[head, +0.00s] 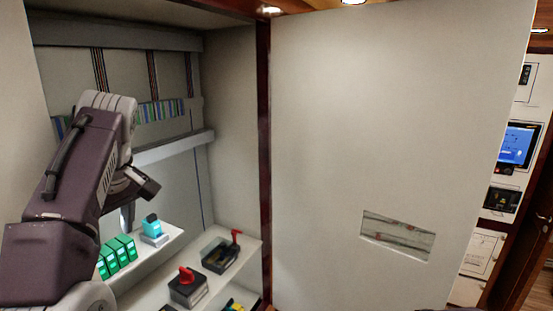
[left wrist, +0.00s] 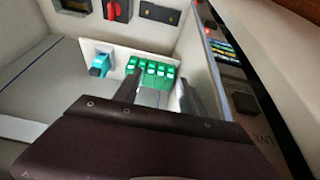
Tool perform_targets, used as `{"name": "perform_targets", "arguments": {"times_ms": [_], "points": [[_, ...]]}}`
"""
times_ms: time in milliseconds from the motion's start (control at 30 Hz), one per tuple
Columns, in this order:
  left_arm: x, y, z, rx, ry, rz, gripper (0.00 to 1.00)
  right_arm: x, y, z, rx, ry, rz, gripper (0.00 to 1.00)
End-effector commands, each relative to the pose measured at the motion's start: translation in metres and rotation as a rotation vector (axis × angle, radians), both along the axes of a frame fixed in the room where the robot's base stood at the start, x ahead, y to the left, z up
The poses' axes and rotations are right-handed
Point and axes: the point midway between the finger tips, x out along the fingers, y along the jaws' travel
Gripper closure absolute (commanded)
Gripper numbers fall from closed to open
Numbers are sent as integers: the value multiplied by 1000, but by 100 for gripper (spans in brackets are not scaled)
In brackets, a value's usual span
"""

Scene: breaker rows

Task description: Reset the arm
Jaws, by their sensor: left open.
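My left arm (head: 75,195) reaches into the open cabinet from the left. Its gripper (head: 128,208) is partly hidden behind the wrist in the head view, above and behind the row of green breakers (head: 117,255). In the left wrist view, the open gripper (left wrist: 160,92) has one finger on each side of the green breaker row (left wrist: 152,68); whether they touch is unclear. Nothing shows held between the fingers. A teal breaker (head: 152,228) stands apart from the row on the same ledge; it also shows in the left wrist view (left wrist: 99,66). My right gripper is out of view.
Two dark switches with red handles, a nearer one (head: 187,288) and a farther one (head: 222,252), sit on a lower ledge. The cabinet's right wall (head: 235,130) and large pale door (head: 390,120) bound the space. A blue screen (head: 516,145) is far right.

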Motion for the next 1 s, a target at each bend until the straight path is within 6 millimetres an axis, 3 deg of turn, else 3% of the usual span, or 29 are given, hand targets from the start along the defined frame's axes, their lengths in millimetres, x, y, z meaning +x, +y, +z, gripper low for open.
{"name": "perform_targets", "arguments": {"times_ms": [267,467,667,733,900,1000], "points": [[19,-8,-31,4,37,-141,51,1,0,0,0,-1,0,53],[35,-21,-72,2,72,-302,51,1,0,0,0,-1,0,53],[42,-47,-138,-17,109,-525,51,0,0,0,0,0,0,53],[39,-60,-170,-30,124,-623,51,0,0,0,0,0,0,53],[8,-96,-253,-62,139,-852,51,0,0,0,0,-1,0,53],[-18,-110,-290,-72,142,-946,51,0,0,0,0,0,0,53]]}}
